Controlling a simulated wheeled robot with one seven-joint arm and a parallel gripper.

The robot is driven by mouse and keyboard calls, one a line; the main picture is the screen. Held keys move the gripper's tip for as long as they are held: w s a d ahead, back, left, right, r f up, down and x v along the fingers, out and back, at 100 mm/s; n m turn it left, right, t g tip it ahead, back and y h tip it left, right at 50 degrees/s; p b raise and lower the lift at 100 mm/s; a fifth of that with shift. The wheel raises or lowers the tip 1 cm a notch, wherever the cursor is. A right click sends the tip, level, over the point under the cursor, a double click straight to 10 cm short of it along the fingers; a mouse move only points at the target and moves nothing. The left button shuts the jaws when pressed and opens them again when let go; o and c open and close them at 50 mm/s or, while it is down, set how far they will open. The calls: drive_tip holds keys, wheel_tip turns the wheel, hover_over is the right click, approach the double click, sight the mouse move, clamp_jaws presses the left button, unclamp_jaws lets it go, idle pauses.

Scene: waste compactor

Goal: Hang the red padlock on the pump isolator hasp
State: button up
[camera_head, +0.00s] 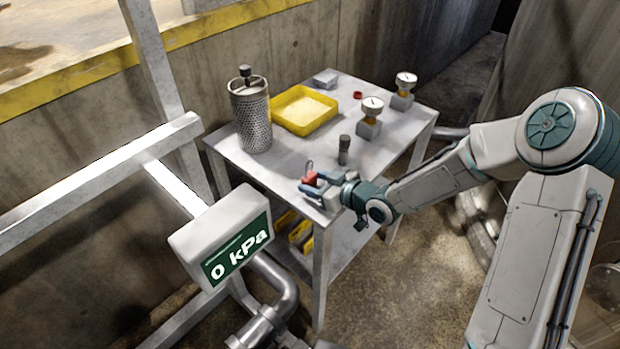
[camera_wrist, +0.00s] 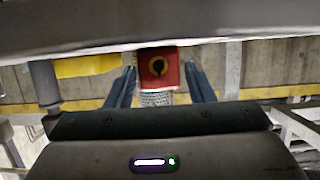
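The red padlock (camera_head: 310,178) is near the front corner of the table, with its thin shackle upright above the body. My gripper (camera_head: 312,183) reaches in from the right, and its two blue fingers lie either side of the padlock. In the wrist view, which looks upside down, the red padlock (camera_wrist: 158,68) with a dark keyhole is centred between the fingertips (camera_wrist: 160,72). I cannot make out the hasp.
A small red ring (camera_head: 358,95) lies behind. A 0 kPa display (camera_head: 225,240) and grey rails stand at left.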

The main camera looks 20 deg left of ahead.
drive_tip(key=c, duration=0.4)
drive_tip(key=shift+c, duration=0.2)
drive_tip(key=shift+r, duration=0.1)
drive_tip(key=shift+r+p, duration=2)
drive_tip(key=shift+r, duration=0.45)
